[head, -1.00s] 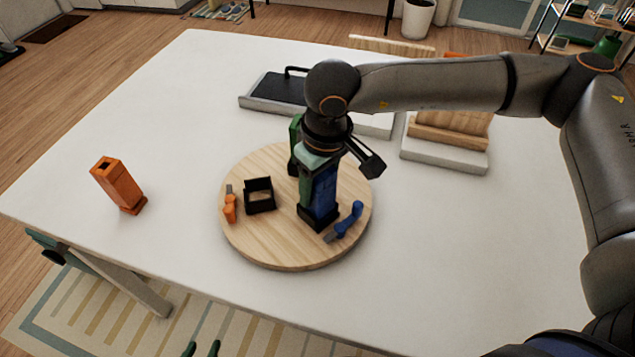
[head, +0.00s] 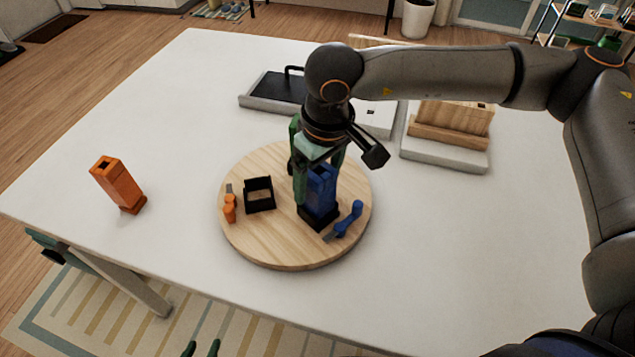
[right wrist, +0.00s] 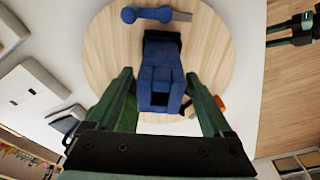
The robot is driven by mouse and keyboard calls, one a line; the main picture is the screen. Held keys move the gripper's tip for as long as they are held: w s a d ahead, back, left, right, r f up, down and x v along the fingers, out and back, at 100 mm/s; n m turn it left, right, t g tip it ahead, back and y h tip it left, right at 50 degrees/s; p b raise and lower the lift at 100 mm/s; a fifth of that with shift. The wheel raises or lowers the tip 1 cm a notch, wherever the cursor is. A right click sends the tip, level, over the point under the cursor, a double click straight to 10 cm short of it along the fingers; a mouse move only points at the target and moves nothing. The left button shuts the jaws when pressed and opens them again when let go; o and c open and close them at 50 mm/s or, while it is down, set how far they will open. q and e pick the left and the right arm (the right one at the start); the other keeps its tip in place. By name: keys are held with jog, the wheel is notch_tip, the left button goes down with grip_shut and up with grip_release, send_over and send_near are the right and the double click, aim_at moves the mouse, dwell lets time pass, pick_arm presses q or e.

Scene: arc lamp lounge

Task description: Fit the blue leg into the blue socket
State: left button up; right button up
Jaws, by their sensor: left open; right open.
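The blue leg (head: 321,190) stands upright with its foot in a black socket (head: 318,218) on the round wooden board (head: 290,250). In the right wrist view the blue leg (right wrist: 160,75) shows end-on, its square hole facing the camera. My right gripper (head: 318,172) is open around the leg's upper part, with a finger on either side; whether a finger touches it I cannot tell. My left gripper (head: 202,349) is open and empty at the bottom edge of the head view, away from the board.
An empty black socket (head: 259,196), an orange-handled tool (head: 230,206) and a blue-handled tool (head: 346,221) are on the board. A green leg (head: 294,132) stands behind, partly hidden. An orange leg (head: 118,184) stands on the white table (head: 180,130), left. A tray (head: 272,93) lies behind.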

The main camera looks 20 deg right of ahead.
jog(key=r, duration=0.6)
jog(key=s+r, duration=0.1)
jog(key=r, duration=0.3)
jog(key=shift+s+d+b, duration=0.1)
jog(key=shift+d+b, duration=0.15)
jog(key=shift+b, duration=0.1)
